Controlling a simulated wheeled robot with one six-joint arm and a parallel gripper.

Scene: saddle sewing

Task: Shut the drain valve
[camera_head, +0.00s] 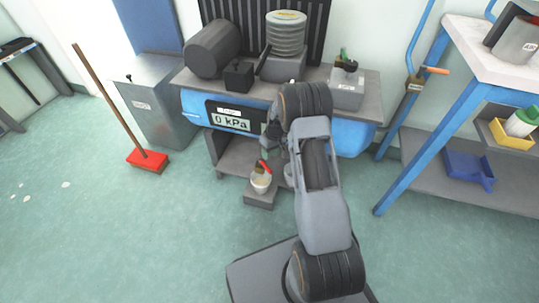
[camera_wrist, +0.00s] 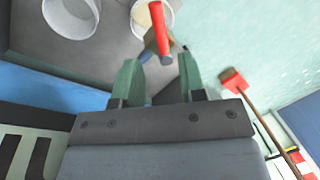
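The drain valve's red lever (camera_head: 264,167) shows low at the front of the blue tank (camera_head: 348,137), above a small white cup (camera_head: 261,184). In the wrist view the red lever (camera_wrist: 159,28) lies just beyond my fingertips, with a brass-coloured part beside it. My gripper (camera_wrist: 160,72) is open and empty, its two green fingers apart. The lever lies roughly in line with the gap, not clearly between the fingers. In the head view my arm hides much of the gripper and the valve body. The tank's display (camera_head: 230,118) reads 0 kPa.
The cup stands on a grey block (camera_head: 260,203) and holds pale liquid. A red broom (camera_head: 147,160) leans at the left. A blue-legged workbench (camera_head: 415,160) stands at the right. The floor in front is clear.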

